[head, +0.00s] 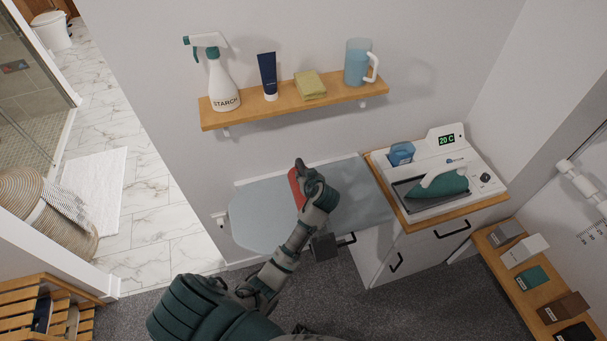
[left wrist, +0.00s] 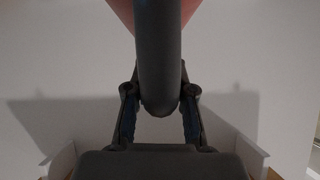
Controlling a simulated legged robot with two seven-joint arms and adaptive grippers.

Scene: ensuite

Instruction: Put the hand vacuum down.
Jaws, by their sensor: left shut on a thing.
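The hand vacuum (head: 295,188) shows as a red body by the ironing board, partly hidden by my left gripper (head: 313,184). In the left wrist view its dark grey handle (left wrist: 158,60) runs between the two fingers of my left gripper (left wrist: 160,115), with pale red body parts behind it. The gripper is shut on this handle. In the head view the vacuum overlaps the pale blue ironing board (head: 262,215); I cannot tell whether it touches the board. My right gripper is not in view.
A wall shelf (head: 240,117) above holds a starch spray bottle (head: 222,85), a tube, a folded cloth and a jug (head: 358,62). Right of the board, a cabinet carries an iron (head: 440,187) on its station. The board's left end is clear.

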